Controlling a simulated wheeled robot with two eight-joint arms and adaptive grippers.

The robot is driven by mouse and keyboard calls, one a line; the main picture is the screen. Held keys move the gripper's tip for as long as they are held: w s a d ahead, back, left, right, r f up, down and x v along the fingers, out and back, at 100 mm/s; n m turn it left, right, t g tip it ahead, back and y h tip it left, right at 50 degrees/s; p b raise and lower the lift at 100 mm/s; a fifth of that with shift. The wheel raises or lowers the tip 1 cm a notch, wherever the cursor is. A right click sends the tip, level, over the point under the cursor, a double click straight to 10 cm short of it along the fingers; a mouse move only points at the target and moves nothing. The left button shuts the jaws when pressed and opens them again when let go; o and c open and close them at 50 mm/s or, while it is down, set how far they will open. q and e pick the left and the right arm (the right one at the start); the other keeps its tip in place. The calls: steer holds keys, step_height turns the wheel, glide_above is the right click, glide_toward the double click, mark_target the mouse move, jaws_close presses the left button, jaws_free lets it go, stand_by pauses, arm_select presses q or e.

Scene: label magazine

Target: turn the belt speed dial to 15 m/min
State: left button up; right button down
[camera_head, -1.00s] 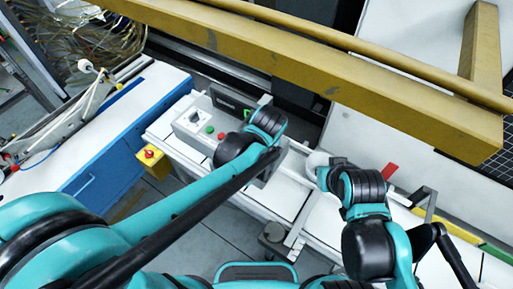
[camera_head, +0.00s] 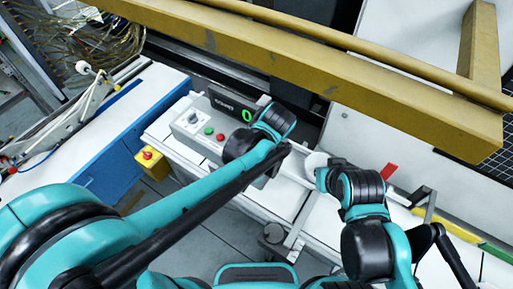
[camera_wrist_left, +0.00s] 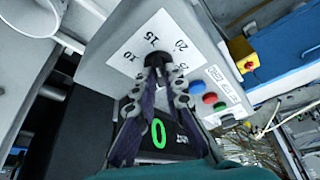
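The belt speed dial is a black knob (camera_wrist_left: 160,66) on a white scale plate (camera_wrist_left: 135,48) marked 10, 15, 20 and 25 in the left wrist view. In the head view my left wrist hides that gripper. A display (camera_wrist_left: 158,134) shows a green 0. My right gripper (camera_head: 318,172) is by a white round part, its fingers unclear.
Red (camera_wrist_left: 210,98), green and blue buttons sit beside the dial. A yellow box with a red button (camera_head: 149,156) stands left of the control box. A thick yellow beam (camera_head: 330,75) crosses above the machine.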

arm_select(q)
steer(key=o, duration=0.4)
steer(key=v, duration=0.7)
steer(key=shift+d+r, duration=0.1)
steer(key=shift+r, duration=0.15)
